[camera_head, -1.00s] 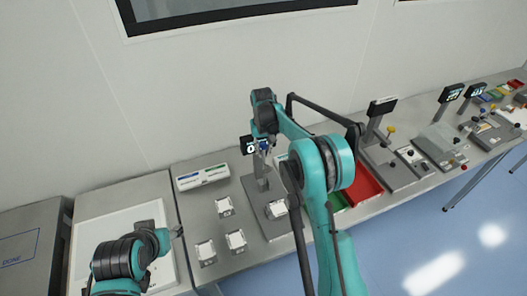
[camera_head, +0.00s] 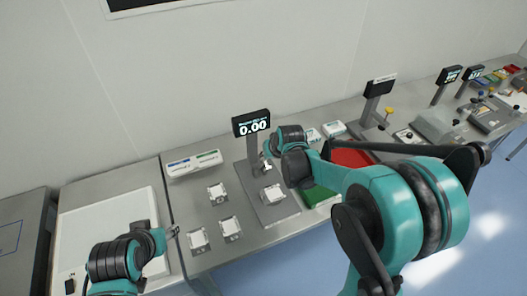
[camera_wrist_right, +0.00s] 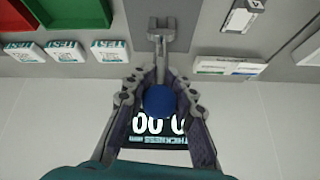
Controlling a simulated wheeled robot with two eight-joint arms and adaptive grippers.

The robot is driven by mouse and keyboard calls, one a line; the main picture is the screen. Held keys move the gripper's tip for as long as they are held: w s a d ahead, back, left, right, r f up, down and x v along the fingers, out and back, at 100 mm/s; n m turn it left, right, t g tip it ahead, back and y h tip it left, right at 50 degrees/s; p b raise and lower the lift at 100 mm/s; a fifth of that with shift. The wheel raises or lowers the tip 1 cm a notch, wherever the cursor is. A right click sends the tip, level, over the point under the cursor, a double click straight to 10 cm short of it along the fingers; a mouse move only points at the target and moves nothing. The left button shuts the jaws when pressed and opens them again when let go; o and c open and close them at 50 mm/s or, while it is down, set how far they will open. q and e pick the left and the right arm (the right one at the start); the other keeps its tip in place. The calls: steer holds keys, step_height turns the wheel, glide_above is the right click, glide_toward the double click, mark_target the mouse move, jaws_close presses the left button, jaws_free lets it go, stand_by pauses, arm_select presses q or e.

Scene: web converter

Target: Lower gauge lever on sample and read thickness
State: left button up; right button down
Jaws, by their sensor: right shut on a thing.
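The thickness gauge stands on the bench with a grey base (camera_head: 252,198) and a black display (camera_head: 251,122) reading 0.00. A white square sample (camera_head: 272,193) lies on its base. In the right wrist view the lever's blue ball knob (camera_wrist_right: 159,101) is between the fingers of my right gripper (camera_wrist_right: 158,86), which is shut on it. The display's digits show upside down behind it, partly covered. In the head view my right wrist hides most of the lever. My left gripper (camera_head: 173,231) is at the lower left beside the white panel, apart from the gauge; its jaws are too small to judge.
Several white samples (camera_head: 217,193) lie left of the gauge. A white case (camera_head: 194,164) is behind them. A red bin (camera_head: 350,158) and a green bin (camera_head: 318,195) stand to the right. White TEST boxes (camera_wrist_right: 65,51) are near the wall. More instruments (camera_head: 440,142) line the bench's right side.

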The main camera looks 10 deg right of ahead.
steer(key=s+f+t+b, duration=0.1)
steer(key=s+f+b, duration=0.2)
steer(key=f+b, duration=0.1)
steer(key=s+d+f+t+b, duration=0.1)
steer(key=s+f+t+b, duration=0.1)
steer(key=f+b, duration=0.3)
steer(key=s+d+f+t+y+b, duration=0.1)
steer(key=s+f+t+b, duration=0.1)
steer(key=s+f+b, duration=0.2)
steer(key=shift+s+f+b, duration=0.25)
steer(key=shift+s+b, duration=0.15)
steer(key=shift+b, duration=1.3)
steer(key=shift+s+f+b, duration=0.15)
steer(key=shift+f+b, duration=0.65)
steer(key=shift+f, duration=0.1)
steer(key=c, duration=1.3)
jaws_free()
steer(key=shift+o, duration=0.2)
steer(key=v, duration=1.2)
steer(key=shift+f, duration=0.2)
